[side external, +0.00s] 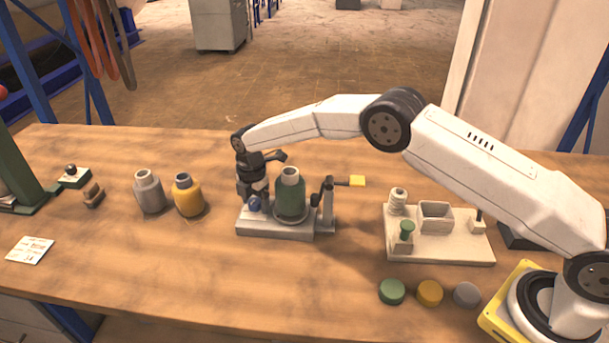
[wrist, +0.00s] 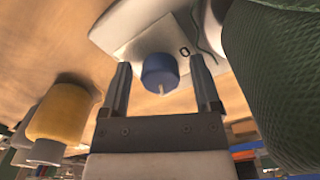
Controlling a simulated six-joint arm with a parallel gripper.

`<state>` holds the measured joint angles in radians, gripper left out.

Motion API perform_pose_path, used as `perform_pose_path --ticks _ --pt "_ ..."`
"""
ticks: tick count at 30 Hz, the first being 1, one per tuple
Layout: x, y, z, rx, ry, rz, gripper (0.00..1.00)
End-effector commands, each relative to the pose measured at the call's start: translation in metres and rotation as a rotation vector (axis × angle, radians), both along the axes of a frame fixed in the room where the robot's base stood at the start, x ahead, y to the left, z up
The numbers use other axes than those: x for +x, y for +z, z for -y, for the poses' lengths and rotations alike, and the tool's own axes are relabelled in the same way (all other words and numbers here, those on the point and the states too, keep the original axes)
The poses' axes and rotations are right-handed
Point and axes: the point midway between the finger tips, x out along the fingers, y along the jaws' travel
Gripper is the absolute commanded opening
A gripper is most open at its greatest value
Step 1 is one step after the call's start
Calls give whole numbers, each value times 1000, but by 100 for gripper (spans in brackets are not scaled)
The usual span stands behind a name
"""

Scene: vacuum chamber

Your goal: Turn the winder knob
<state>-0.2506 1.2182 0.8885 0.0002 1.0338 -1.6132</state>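The blue winder knob (side external: 254,204) is at the left front of a grey base (side external: 275,228). It also shows in the wrist view (wrist: 158,72), with a pale pointer mark, on a light plate (wrist: 125,30) with a dark "0" printed beside it. My gripper (wrist: 160,62) is open, with one finger on each side of the knob and a visible gap to each. In the side view my gripper (side external: 252,195) points down just over the knob and partly covers it. A dark green bottle (side external: 291,193) stands on the base, right beside my gripper.
A crank with a yellow handle (side external: 357,181) is right of the green bottle. Yellow (side external: 188,197) and grey (side external: 150,194) bottles stand to the left. A cream fixture board (side external: 450,247) and three coloured caps (side external: 430,293) are to the right. The front middle of the table is clear.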

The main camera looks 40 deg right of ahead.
Motion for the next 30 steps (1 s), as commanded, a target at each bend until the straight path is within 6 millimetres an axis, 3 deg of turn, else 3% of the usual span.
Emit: perform_pose_path --ticks 1,7,14,30 --pt "0 0 0 0 0 0 61" --pt "0 0 0 0 0 0 0" --pt "0 0 0 0 -25 -1 0" --pt "-1 1 0 -1 -278 -1 0"
